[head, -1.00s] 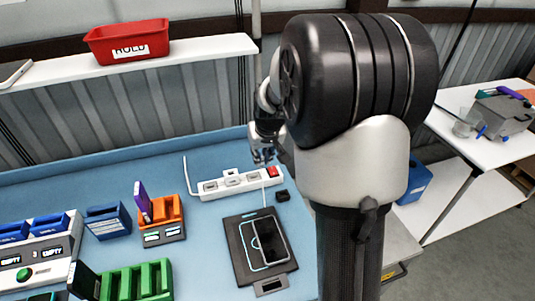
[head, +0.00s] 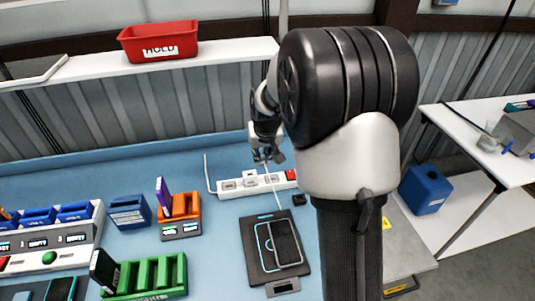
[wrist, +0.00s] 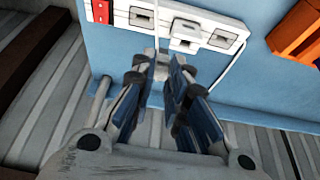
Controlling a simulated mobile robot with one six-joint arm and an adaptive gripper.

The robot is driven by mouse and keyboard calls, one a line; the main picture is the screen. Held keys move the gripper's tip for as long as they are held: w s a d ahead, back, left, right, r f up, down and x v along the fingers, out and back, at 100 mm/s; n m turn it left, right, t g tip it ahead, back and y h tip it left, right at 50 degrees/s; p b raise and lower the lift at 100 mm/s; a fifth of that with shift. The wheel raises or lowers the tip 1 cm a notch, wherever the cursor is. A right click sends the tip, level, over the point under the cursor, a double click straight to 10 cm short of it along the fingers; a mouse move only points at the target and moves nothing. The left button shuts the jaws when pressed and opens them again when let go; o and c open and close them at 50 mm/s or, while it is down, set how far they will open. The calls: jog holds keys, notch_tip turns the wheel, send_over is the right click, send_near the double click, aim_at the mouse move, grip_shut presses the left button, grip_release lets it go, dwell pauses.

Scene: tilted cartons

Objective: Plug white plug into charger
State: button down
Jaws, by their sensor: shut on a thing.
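The white power strip (head: 228,187) lies at the back of the blue table, with a red switch (head: 291,175) at its right end. In the wrist view the strip (wrist: 160,20) crosses the top, and a white block (wrist: 185,35) sits in one of its sockets. My gripper (head: 264,158) is above and just behind the strip in the head view. In the wrist view my gripper (wrist: 160,68) is shut on a small white plug (wrist: 162,72), partly hidden by the fingers. A thin white cable (head: 277,195) runs from the gripper area to the black charging pad (head: 251,240).
A phone (head: 286,243) lies on the pad. A small black block (head: 299,200) sits beside the strip's right end. An orange holder (head: 180,215), a blue box (head: 130,212) and a green rack (head: 155,275) stand to the left. A red bin (head: 158,42) is on the shelf.

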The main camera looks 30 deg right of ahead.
jog(key=w+a, duration=0.3)
jog(key=shift+p, duration=0.4)
jog(key=shift+f, duration=0.1)
dwell(0.5)
jog(key=shift+f+b, duration=1.75)
jog(key=shift+f, duration=0.65)
jog(key=shift+f+b, duration=0.55)
jog(key=shift+f, duration=0.25)
dwell(0.3)
jog(key=c, duration=1.5)
grip_release()
jog(key=shift+r, duration=0.1)
jog(key=shift+o, duration=0.3)
